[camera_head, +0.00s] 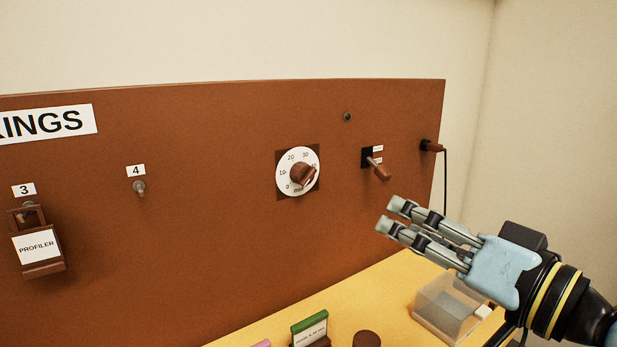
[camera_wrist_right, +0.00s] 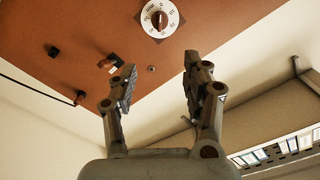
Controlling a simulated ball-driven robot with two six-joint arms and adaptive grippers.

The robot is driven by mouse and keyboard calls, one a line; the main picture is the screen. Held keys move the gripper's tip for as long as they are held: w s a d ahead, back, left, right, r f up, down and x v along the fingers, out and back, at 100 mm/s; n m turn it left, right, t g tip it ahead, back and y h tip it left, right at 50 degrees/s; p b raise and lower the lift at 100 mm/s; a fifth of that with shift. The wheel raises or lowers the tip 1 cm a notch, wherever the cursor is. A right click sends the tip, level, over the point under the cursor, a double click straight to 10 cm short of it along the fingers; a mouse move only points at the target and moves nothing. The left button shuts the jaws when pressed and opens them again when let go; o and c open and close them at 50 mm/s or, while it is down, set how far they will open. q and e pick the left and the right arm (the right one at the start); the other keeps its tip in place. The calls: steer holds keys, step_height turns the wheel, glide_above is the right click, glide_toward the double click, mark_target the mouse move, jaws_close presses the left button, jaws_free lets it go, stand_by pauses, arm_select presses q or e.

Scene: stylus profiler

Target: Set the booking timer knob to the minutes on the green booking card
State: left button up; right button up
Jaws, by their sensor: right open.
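The booking timer knob (camera_head: 302,174) is a brown knob on a white round dial (camera_head: 297,187) marked 0, 10, 20, 30, on the brown board. It also shows at the top of the right wrist view (camera_wrist_right: 159,20). The green booking card (camera_head: 309,327) stands upright on the yellow table at the bottom; its small print is too small to read. My right gripper (camera_head: 391,215) is open and empty, right of and below the dial, apart from the board. In the right wrist view its fingers (camera_wrist_right: 155,85) are spread with nothing between them. My left gripper is not in view.
A switch lever (camera_head: 380,170) sticks out right of the dial, with a plug and cord (camera_head: 432,146) beyond it. A PROFILER tag (camera_head: 37,247) hangs at hook 3; hook 4 (camera_head: 139,188) is bare. A clear box (camera_head: 449,307) stands on the table below my gripper.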

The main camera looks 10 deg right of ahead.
steer(key=shift+o, duration=0.6)
steer(key=shift+s+f+n, duration=0.1)
steer(key=shift+f+n, duration=0.15)
steer(key=shift+n, duration=0.75)
steer(key=n+b, duration=1)
steer(key=n, duration=1.4)
glide_toward(310, 179)
steer(key=x, duration=1)
steer(key=shift+r, duration=0.1)
steer(key=c, duration=1.1)
steer(key=shift+c, duration=0.2)
